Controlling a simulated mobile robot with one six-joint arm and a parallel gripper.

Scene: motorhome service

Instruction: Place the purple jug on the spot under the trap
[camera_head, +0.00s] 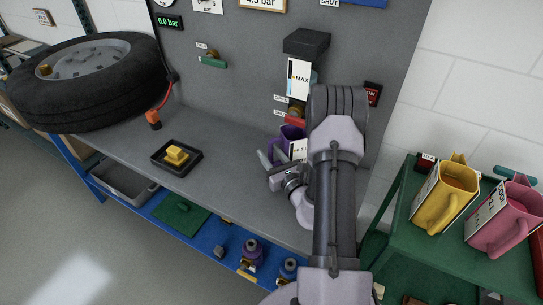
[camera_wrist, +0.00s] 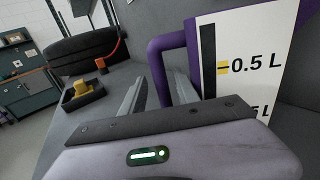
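The purple jug (camera_head: 289,134) is at the back of the bench, below the dark box with the MAX gauge (camera_head: 299,78) on the panel. My arm partly hides it. In the wrist view the jug's white scale (camera_wrist: 238,62) with a 0.5 L mark and its purple handle (camera_wrist: 160,72) show close up. My gripper (camera_head: 273,163) is at the handle, and in the wrist view its two fingers (camera_wrist: 160,85) stand on either side of it. I cannot tell whether they press on it. The jug's base and the spot beneath it are hidden.
A yellow block (camera_head: 176,155) sits in a black tray on the bench, with a tyre (camera_head: 86,79) at the left. A yellow jug (camera_head: 444,197) and a pink jug (camera_head: 505,222) stand on a green cart at the right. The bench front is clear.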

